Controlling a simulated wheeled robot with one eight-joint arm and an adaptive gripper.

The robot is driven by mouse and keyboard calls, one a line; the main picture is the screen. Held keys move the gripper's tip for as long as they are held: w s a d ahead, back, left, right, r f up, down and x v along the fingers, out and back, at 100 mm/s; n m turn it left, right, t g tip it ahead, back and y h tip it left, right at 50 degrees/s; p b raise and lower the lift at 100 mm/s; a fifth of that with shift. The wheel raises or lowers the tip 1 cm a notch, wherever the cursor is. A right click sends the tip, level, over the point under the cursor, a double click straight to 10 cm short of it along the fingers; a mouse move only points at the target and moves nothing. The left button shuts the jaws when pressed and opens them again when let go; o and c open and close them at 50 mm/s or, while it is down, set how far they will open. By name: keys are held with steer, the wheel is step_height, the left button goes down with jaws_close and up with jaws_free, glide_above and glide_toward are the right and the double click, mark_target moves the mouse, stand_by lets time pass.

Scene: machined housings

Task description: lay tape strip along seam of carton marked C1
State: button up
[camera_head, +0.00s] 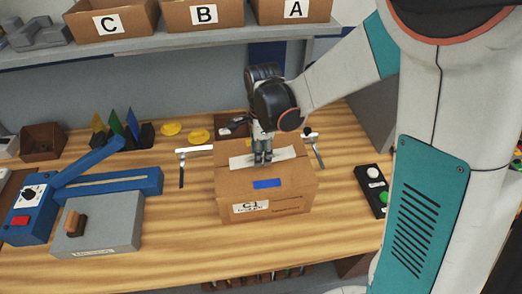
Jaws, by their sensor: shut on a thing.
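The carton marked C1 (230,185) stands on the wooden bench, its label on the front face. A whitish tape strip (244,160) lies across the carton's top, running left to right; how much of it touches the cardboard I cannot tell. A blue patch (267,184) sits near the top front edge. My gripper (263,160) points down over the middle of the strip, shut on the tape strip, its fingertips at the carton's top. The fingers hide the part of the strip and seam beneath them.
A blue sealer-like device (110,185) and a grey block (98,225) are at left. A button box (372,190) is at right. A shelf (170,46) with bins crosses above. Bench in front is clear.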

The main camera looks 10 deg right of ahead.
steer(key=shift+f, duration=0.1)
steer(key=o, duration=1)
steer(key=shift+c, duration=0.2)
step_height(320, 180, up, 12)
steer(key=shift+d, duration=0.1)
stand_by(0.3)
steer(key=s+d+f+n+t+b, duration=0.2)
steer(key=s+d+n+t+b, duration=0.1)
steer(key=s+n, duration=0.5)
steer(key=s+d+f+n+t+b, duration=0.3)
steer(key=s+d+n+b, duration=0.3)
steer(key=s+d+n, duration=0.2)
steer(key=shift+s+f+n+t, duration=0.2)
steer(key=shift+n+t, duration=0.4)
steer(key=shift+n, duration=0.4)
